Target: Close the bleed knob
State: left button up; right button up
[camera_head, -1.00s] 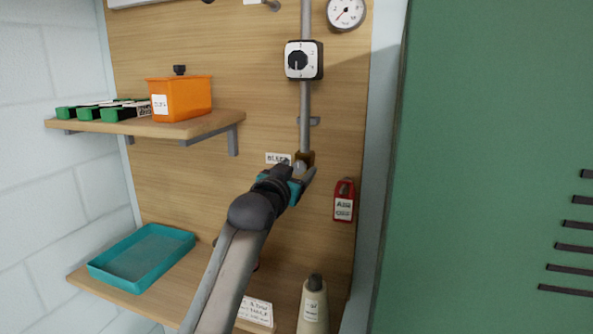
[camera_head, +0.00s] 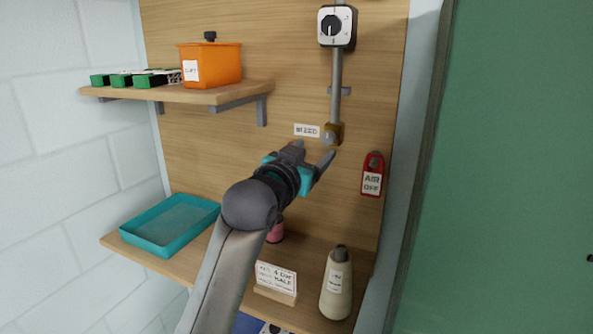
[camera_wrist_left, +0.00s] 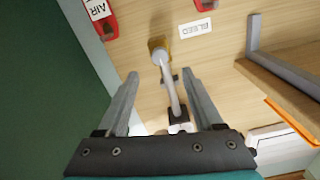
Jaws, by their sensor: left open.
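The bleed knob (camera_head: 333,134) is a small brass-coloured fitting with a pale round face, at the lower end of a grey vertical pipe. A white BLEED label (camera_head: 307,130) is on the board to its left. My left gripper (camera_head: 315,153) is open and empty, just below and in front of the knob, apart from it. In the left wrist view the knob (camera_wrist_left: 160,46) shows beyond the open fingertips (camera_wrist_left: 160,76), roughly centred between them. My right gripper is not in view.
A dial switch box (camera_head: 336,27) sits up the pipe. A red AIR OFF tag (camera_head: 372,175) hangs at right. A shelf with an orange bin (camera_head: 211,64) is at upper left. Below are a teal tray (camera_head: 169,224), a sign (camera_head: 275,278) and a beige bottle (camera_head: 337,284).

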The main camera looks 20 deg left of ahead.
pick_arm(q)
jog(key=s+b, duration=0.1)
jog(key=s, duration=0.6)
jog(key=shift+a, duration=0.1)
jog(key=s+d+f+g, duration=0.1)
jog(key=s+f+g, duration=0.55)
jog(key=f, duration=0.85)
jog(key=s+d+f+g, duration=0.2)
jog(key=s+f+g, duration=0.2)
jog(key=s+f, duration=0.8)
jog(key=s+f+g, duration=0.4)
jog(key=s+f, duration=0.6)
jog(key=f, duration=0.2)
notch_tip(320, 180, down, 33)
jog(key=s+g+b, duration=0.1)
jog(key=s+b, duration=0.2)
jog(key=b, duration=0.9)
jog(key=s+a+f+b, duration=0.1)
jog(key=s+f+b, duration=0.3)
jog(key=s+f, duration=0.3)
jog(key=s+a+f+g+b, duration=0.1)
jog(key=s+f+b, duration=0.3)
jog(key=f, duration=1)
jog(key=s, duration=0.3)
jog(key=shift+s+f+y+b, duration=0.15)
jog(key=shift+f+y+b, duration=0.15)
jog(key=shift+f+b, duration=0.1)
